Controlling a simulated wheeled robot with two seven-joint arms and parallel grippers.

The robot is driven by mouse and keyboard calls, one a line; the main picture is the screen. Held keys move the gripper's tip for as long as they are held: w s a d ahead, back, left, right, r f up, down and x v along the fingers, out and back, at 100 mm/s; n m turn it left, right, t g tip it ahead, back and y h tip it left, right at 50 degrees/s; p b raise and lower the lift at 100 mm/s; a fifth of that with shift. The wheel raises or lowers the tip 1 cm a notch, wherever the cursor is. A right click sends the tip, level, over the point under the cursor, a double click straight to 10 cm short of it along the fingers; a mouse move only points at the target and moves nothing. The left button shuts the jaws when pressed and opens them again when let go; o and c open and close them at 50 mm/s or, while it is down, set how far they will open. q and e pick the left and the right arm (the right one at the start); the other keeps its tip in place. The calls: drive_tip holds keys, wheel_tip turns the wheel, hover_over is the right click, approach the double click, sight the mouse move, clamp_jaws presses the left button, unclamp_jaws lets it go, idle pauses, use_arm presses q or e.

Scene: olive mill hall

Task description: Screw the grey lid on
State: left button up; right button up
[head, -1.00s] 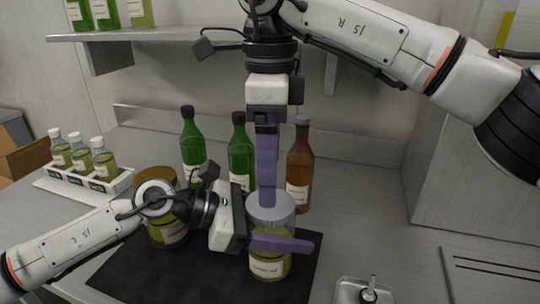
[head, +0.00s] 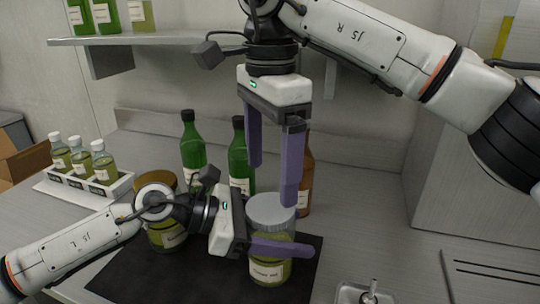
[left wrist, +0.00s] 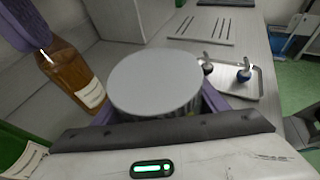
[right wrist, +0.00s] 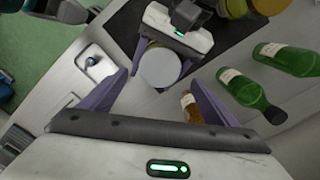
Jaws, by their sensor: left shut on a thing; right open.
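The grey lid (head: 270,208) sits on top of a glass jar of green contents with a white label (head: 267,272), upright on the dark mat (head: 200,285). The lid's flat top fills the middle of the left wrist view (left wrist: 155,80) and shows in the right wrist view (right wrist: 160,67). My left gripper (head: 283,248) is shut around the jar's body below the lid. My right gripper (head: 272,185) is open and points down above the lid, its purple fingers spread apart and empty. I cannot tell how tightly the lid sits.
A jar with a brown-gold lid (head: 160,238) stands left, partly behind my left arm. Two green bottles (head: 192,150) and a brown bottle (head: 304,185) stand behind. A white rack of small bottles (head: 85,187) is far left. A metal tray (head: 352,292) lies front right.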

sight(270, 207)
drive_tip(key=shift+f, duration=3.15)
drive_tip(key=c, duration=1.1)
drive_tip(key=m, duration=0.6)
drive_tip(key=shift+m, duration=0.3)
drive_tip(key=o, duration=1.2)
